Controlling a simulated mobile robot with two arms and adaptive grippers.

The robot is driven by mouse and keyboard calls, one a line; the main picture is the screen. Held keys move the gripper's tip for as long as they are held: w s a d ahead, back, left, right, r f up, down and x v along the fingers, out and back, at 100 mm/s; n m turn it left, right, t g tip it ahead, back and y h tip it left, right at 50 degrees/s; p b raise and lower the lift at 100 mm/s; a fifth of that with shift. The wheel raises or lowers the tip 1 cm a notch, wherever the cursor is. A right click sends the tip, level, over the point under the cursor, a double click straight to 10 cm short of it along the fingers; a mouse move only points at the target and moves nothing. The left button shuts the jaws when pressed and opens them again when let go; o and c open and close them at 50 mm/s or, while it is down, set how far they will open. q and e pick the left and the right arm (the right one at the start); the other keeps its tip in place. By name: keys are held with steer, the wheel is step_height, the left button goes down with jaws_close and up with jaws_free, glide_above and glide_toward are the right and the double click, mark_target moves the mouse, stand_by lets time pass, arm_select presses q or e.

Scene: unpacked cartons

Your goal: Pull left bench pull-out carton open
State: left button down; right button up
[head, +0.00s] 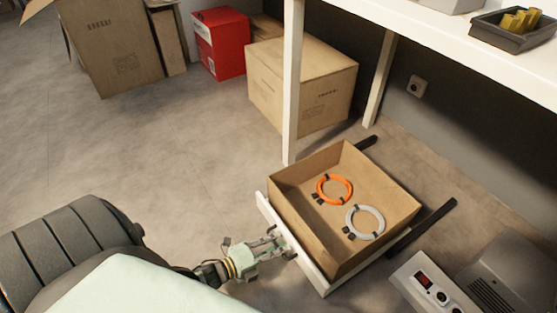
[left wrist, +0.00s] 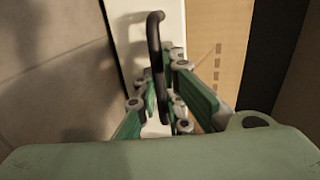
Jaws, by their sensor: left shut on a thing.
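The pull-out carton (head: 345,205) is an open-topped cardboard box with a white front panel (head: 292,243), standing out from under the white bench (head: 440,45) between two dark rails. An orange ring (head: 334,189) and a grey-white ring (head: 365,222) of coiled cable lie inside it. My left gripper (head: 285,246) is at the front panel. In the left wrist view its fingers (left wrist: 163,100) are closed around the dark bar handle (left wrist: 155,45) on the white panel (left wrist: 130,45). My right gripper is not in view.
A large cardboard carton (head: 300,85) and a red box (head: 220,43) stand behind on the floor. A bench leg (head: 291,80) rises behind the carton. A grey device with a control panel (head: 435,285) is close at right.

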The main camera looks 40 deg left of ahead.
arm_select(q)
steer(key=c, duration=1.8)
jaws_free()
steer(key=shift+c, duration=0.2)
steer(key=v, duration=1.2)
